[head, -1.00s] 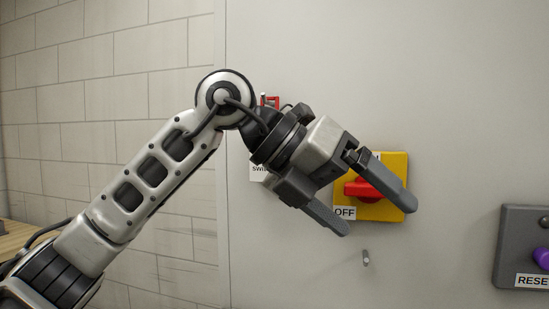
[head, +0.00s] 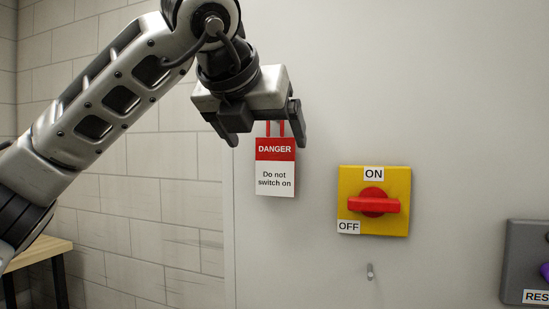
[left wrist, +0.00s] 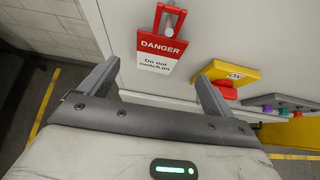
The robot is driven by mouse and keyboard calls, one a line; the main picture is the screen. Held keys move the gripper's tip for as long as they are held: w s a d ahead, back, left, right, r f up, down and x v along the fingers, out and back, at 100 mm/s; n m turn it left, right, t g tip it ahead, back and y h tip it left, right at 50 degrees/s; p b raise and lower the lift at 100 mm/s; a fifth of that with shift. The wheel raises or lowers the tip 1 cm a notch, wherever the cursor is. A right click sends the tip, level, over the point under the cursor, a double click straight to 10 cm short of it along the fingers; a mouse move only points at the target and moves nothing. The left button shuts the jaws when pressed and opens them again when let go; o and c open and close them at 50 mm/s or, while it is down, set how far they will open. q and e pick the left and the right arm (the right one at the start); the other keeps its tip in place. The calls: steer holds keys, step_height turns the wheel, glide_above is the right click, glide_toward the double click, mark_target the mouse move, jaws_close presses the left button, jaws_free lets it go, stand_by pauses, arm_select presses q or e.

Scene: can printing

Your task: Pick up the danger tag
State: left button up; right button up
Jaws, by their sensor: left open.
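The danger tag (head: 275,166) is a red and white card reading "DANGER Do not switch on". It hangs by a red loop against the grey panel, left of the yellow switch. My left gripper (head: 265,141) is open and empty, in front of and just above the tag in the head view, covering the top of its loop. In the left wrist view the tag (left wrist: 160,50) lies ahead, between and beyond the two spread fingers (left wrist: 152,80), with its loop over a peg. The tag is not between the pads. My right gripper is not in view.
A yellow switch plate (head: 345,180) with a red handle, marked ON and OFF, is right of the tag. A small bare peg (head: 370,271) sticks out below it. A grey button box (head: 515,260) is at the far right. A wooden table (head: 40,250) is at lower left.

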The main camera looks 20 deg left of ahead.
mark_target(274, 157)
arm_select(q)
steer(key=shift+w+f, duration=0.45)
steer(key=shift+w, duration=0.15)
steer(key=p+x, duration=0.1)
steer(key=x, duration=0.1)
steer(key=p+x, duration=0.1)
steer(key=x, duration=0.2)
steer(key=shift+a, duration=0.2)
steer(key=shift+w+f, duration=0.1)
steer(key=shift+f, duration=0.05)
steer(key=c, duration=1.1)
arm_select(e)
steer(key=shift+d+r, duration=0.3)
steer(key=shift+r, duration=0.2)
